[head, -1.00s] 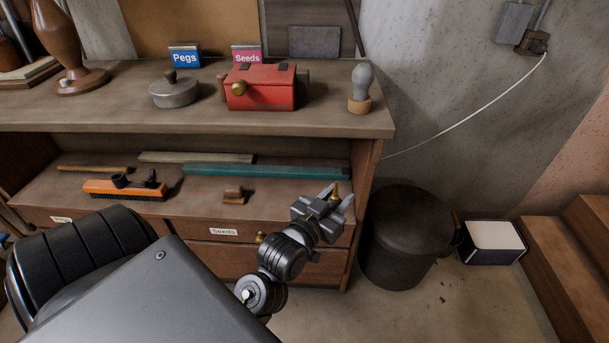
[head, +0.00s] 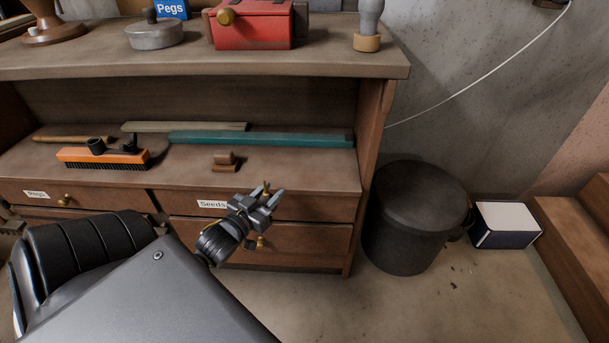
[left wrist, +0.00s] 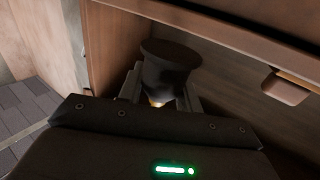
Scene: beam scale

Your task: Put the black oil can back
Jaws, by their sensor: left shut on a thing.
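My left gripper (head: 268,200) is in front of the drawers below the open shelf, with its fingers pointing up and to the right. It is shut on the black oil can (left wrist: 168,68). In the left wrist view the can shows as a dark body with a wide round end, between the fingers, with a bit of brass at its near end. My right gripper is not in view.
The open shelf (head: 310,176) holds an orange brush (head: 100,155), a small wooden block (head: 226,161) and a teal strip (head: 260,139). The bench top above carries a red box (head: 250,30) and a grey round tin (head: 155,35). A black bin (head: 412,220) stands right of the cabinet.

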